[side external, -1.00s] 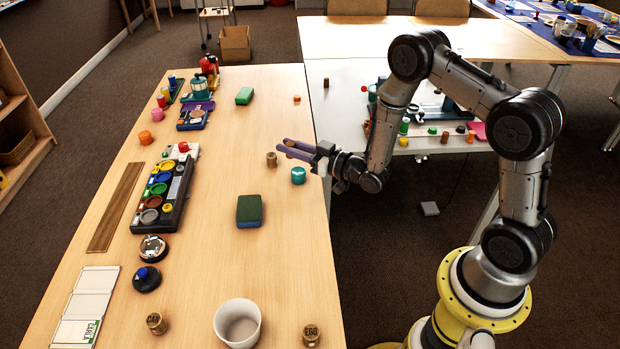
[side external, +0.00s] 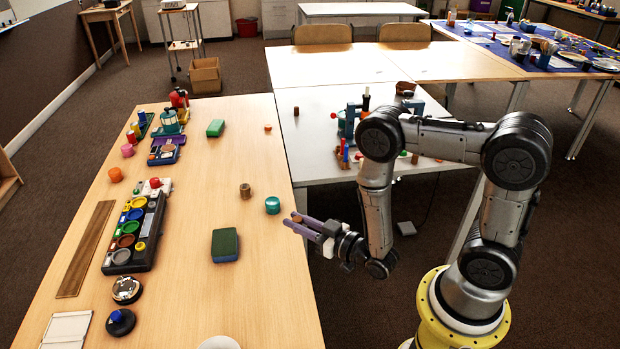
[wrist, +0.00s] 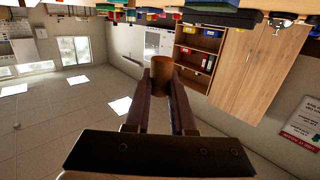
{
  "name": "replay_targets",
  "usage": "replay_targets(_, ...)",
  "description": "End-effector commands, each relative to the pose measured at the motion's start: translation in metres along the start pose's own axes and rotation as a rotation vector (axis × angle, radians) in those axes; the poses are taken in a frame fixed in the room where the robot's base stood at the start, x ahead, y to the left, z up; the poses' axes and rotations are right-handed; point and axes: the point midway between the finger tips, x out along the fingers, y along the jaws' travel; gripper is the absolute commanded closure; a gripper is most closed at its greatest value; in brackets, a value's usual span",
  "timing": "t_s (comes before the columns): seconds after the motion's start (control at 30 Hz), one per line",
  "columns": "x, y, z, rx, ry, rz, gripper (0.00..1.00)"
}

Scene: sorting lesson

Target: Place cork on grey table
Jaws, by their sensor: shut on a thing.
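My gripper (side external: 291,221) is shut on a small brown cork (side external: 297,217), held between the fingertips just off the right edge of the wooden table. In the wrist view the cork (wrist: 162,71) shows as a brown cylinder between the two dark fingers (wrist: 164,88). The grey table (side external: 306,150) stands beyond the gripper, butted against the right side of the wooden table. Its near left part is bare. My arm hides part of its right side.
On the wooden table (side external: 190,300), a brown cylinder (side external: 245,191), a teal jar (side external: 272,205) and a green block (side external: 225,245) are close to the gripper. A long tray of colored pots (side external: 132,230) stands left. Coloured items (side external: 345,155) stand on the grey table's right part.

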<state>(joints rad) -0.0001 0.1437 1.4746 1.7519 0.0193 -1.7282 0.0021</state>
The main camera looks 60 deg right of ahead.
Motion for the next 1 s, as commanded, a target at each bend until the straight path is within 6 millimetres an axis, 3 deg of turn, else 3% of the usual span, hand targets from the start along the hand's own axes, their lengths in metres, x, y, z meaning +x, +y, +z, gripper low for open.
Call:
replay_targets(0.17, 0.020, 0.040, -0.011, 0.005, 0.000, 0.117, 1.00)
replay_targets(0.33, 0.030, 0.117, -0.020, 0.017, 0.000, 0.312, 1.00)
replay_targets(0.47, 0.025, 0.181, -0.024, 0.029, 0.001, 0.468, 1.00)
replay_targets(0.67, -0.003, 0.276, -0.029, 0.045, 0.008, 0.698, 1.00)
replay_targets(0.8, -0.035, 0.335, -0.030, 0.055, 0.013, 0.846, 1.00)
replay_targets(1.0, -0.080, 0.392, -0.029, 0.061, 0.023, 0.999, 1.00)
